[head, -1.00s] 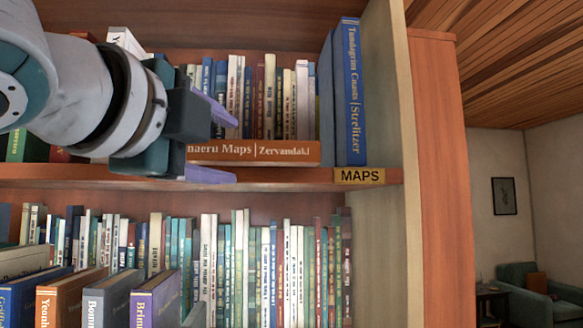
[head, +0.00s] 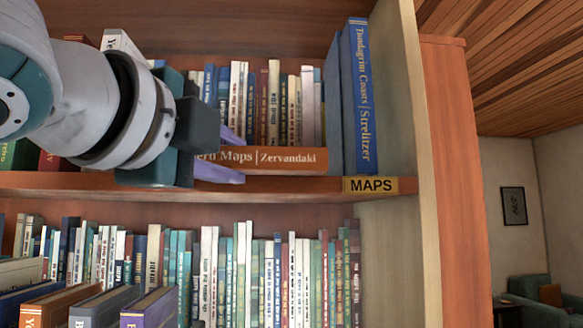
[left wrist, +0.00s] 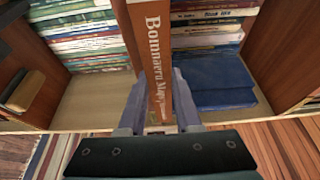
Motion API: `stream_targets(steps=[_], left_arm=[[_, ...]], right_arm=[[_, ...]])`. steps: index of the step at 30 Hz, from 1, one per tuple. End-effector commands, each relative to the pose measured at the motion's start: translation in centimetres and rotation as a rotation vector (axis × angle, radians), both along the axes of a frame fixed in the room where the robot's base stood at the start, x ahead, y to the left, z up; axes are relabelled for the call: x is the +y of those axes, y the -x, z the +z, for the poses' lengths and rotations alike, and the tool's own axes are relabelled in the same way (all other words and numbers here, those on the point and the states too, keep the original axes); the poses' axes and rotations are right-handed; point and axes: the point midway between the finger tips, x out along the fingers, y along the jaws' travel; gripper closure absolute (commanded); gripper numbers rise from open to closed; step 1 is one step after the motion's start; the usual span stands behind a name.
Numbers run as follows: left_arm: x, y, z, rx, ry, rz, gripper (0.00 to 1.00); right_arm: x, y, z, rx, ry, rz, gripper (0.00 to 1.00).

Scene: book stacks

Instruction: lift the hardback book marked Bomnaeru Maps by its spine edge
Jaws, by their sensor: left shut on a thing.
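The orange-brown hardback Bomnaeru Maps (head: 275,160) lies flat on the upper shelf in the head view, its spine facing out. My arm hides the left part of its title. My left gripper (head: 222,156) is shut on the book's spine edge, one lilac finger above it and one below. In the left wrist view the spine (left wrist: 158,70) runs between the two fingers of my left gripper (left wrist: 160,108). I cannot tell whether the book is clear of the shelf board. My right gripper is not in view.
Upright books (head: 275,105) stand behind it. A tall blue book (head: 358,100) stands to its right by the side panel. A yellow MAPS label (head: 370,185) is on the shelf edge (head: 300,186). A full lower shelf and several nearer books (head: 150,308) are below.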

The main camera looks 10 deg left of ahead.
Motion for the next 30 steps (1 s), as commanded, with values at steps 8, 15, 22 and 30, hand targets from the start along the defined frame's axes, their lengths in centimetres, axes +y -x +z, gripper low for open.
stream_targets(steps=[8, 15, 22, 30], left_arm=[[0.02, -0.02, -0.02, 0.001, 0.0, 0.001, 1.0], [0.03, -0.02, -0.02, 0.001, 0.0, 0.001, 1.0], [0.04, -0.02, -0.02, 0.001, 0.0, 0.001, 1.0], [0.04, -0.02, -0.03, 0.001, 0.0, 0.001, 1.0]], right_arm=[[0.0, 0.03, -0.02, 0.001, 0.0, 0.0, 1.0], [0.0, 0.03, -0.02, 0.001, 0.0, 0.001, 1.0], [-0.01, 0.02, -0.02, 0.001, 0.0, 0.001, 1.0], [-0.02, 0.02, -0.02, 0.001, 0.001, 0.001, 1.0]])
